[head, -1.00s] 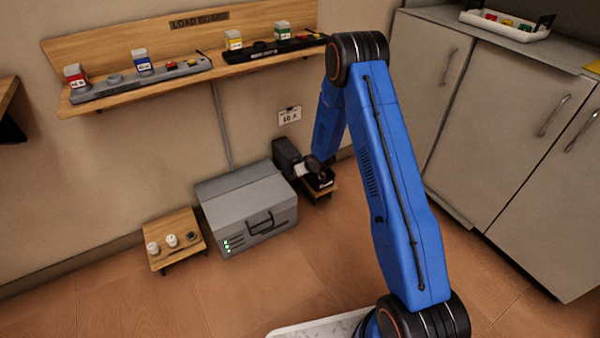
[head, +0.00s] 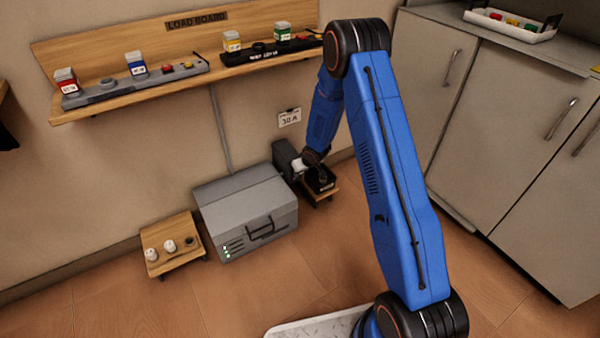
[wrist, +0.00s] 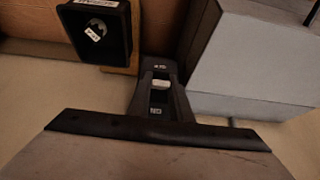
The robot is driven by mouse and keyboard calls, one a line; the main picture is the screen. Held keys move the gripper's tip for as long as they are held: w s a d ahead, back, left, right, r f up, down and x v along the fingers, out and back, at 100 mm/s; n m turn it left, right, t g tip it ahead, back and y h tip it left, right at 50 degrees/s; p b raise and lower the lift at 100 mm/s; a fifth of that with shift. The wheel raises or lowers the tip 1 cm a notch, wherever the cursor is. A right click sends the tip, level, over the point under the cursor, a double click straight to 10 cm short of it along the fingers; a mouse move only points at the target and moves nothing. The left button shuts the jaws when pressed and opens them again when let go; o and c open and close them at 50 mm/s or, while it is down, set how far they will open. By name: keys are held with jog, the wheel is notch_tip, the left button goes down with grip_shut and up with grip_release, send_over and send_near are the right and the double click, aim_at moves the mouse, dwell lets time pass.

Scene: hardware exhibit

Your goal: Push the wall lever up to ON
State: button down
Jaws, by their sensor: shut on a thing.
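The wall lever's dark grey housing (head: 283,156) stands on the wall at the right end of the grey case. A small pale lever handle (head: 299,165) shows at its front. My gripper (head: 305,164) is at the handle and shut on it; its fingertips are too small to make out. In the wrist view, which is upside down, the housing (wrist: 173,104) has an ON label at the picture's bottom and another, seemingly OFF, at the top. The pale handle (wrist: 161,84) sits between them. A wide grey and black part hides the housing's lower picture end.
The grey case (head: 245,205) stands close left of the lever. A low stand with a black tray (head: 321,181) is close right. A small wooden stand (head: 175,258) holds knobs. The load board shelf (head: 135,92) is above. Cabinets (head: 480,130) stand right.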

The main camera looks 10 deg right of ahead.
jog(key=c, duration=1.6)
grip_release()
jog(key=v, duration=1.7)
jog(key=shift+r, duration=0.15)
